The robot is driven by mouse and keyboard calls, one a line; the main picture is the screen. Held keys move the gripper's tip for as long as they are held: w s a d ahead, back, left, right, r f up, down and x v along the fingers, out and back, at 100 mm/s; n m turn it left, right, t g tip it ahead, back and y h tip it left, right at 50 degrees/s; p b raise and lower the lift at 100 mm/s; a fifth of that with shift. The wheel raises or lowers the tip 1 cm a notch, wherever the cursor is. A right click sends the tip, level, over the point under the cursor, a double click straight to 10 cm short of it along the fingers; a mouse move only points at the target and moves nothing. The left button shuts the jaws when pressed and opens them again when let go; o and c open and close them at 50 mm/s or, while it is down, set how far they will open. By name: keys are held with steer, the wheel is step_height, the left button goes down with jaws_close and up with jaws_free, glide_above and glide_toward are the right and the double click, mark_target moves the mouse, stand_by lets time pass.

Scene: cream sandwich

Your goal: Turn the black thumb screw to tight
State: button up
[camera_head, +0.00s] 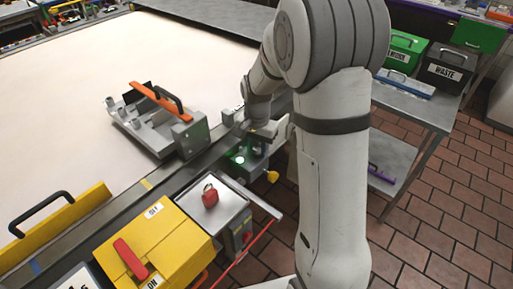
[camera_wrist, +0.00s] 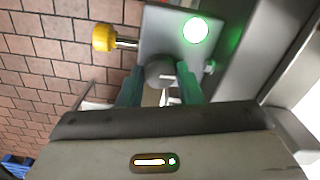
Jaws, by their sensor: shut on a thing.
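In the wrist view the black thumb screw (camera_wrist: 159,72) is a dark round knob on a grey metal block (camera_wrist: 160,30). The two green fingers of my gripper (camera_wrist: 160,80) stand on either side of it and are shut on it. A lit green lamp (camera_wrist: 195,30) and a yellow knob on a metal pin (camera_wrist: 104,38) are on the same block. In the head view my gripper (camera_head: 266,130) is at the block beside the rail, and my arm partly covers it. The thumb screw cannot be made out there. Whether it is tight cannot be told.
A grey tray (camera_head: 232,213) with a red padlock-like piece (camera_head: 210,196) and a yellow box (camera_head: 150,250) with a red lever stand front left. A grey fixture with an orange bar (camera_head: 160,100) sits on the pale belt (camera_head: 100,60). A metal table (camera_head: 425,105) with bins is at right.

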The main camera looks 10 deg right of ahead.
mark_target(257, 151)
steer(key=shift+m, duration=0.5)
steer(key=o, duration=1)
step_height(257, 151, up, 8)
steer(key=shift+f, duration=0.2)
steer(key=shift+r, duration=0.1)
